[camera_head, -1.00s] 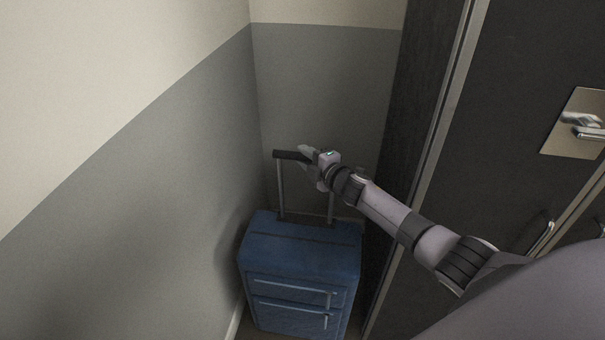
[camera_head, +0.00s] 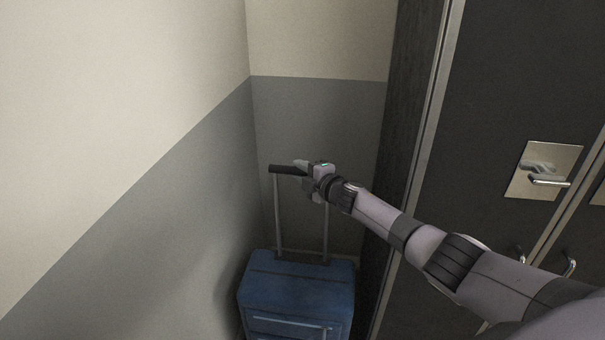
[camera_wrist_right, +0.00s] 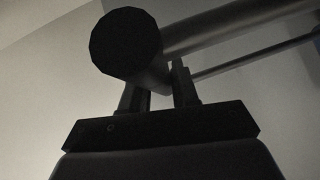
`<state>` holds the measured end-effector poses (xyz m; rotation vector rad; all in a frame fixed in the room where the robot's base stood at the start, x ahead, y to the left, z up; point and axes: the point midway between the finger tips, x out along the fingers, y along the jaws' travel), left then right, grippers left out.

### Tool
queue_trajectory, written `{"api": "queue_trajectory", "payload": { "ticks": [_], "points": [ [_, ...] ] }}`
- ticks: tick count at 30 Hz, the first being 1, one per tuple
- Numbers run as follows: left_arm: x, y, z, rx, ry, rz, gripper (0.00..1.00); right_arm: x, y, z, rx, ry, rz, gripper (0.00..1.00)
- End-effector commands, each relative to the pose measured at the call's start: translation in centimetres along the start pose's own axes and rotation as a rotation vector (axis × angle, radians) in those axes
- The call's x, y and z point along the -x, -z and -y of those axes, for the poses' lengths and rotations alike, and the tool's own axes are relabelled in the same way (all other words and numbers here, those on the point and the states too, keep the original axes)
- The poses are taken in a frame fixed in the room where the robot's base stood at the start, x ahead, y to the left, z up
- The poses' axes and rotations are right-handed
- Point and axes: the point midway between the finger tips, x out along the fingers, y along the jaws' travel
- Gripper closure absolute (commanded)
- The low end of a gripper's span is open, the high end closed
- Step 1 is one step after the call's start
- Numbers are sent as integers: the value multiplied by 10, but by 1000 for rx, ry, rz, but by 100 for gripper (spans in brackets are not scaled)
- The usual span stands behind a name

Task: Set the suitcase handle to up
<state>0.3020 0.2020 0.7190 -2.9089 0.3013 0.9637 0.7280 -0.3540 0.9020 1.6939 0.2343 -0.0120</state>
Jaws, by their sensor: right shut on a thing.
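The blue suitcase (camera_head: 297,287) stands upright on the floor in the corner, its lower part cut off by the frame's bottom edge. Its handle (camera_head: 280,168) has a dark grip bar on two thin grey rods, and stands drawn well out above the case. My right gripper (camera_head: 304,169) is shut on the grip bar, covering its right part. In the right wrist view the dark round end of the bar (camera_wrist_right: 125,45) lies across the right gripper's fingers (camera_wrist_right: 158,90). My left gripper does not show.
A grey and cream wall (camera_head: 180,190) runs close along the suitcase's left side, and another wall stands behind it. A dark wardrobe (camera_head: 480,100) with a metal handle plate (camera_head: 533,185) is on the right. Free space lies above the handle.

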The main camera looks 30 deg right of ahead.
Motion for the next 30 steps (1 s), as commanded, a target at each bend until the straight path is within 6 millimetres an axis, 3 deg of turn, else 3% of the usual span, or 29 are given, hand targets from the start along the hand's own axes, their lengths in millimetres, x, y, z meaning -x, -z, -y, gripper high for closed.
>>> {"api": "queue_trajectory", "payload": {
  "ticks": [7, 8, 9, 10, 22, 30],
  "points": [
    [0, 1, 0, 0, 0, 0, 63, -1, 1, -8, 0, -13, -2, 100],
    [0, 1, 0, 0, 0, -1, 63, -1, 1, -8, 0, -13, -2, 67],
    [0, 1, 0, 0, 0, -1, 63, -1, 1, -9, 0, -14, -2, 54],
    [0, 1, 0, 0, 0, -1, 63, -1, 1, -8, 0, -14, -2, 49],
    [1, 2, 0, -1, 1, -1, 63, 2, 0, -4, 0, -6, 0, 49],
    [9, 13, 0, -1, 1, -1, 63, 22, 0, -6, 1, -5, 0, 49]
  ]
}}
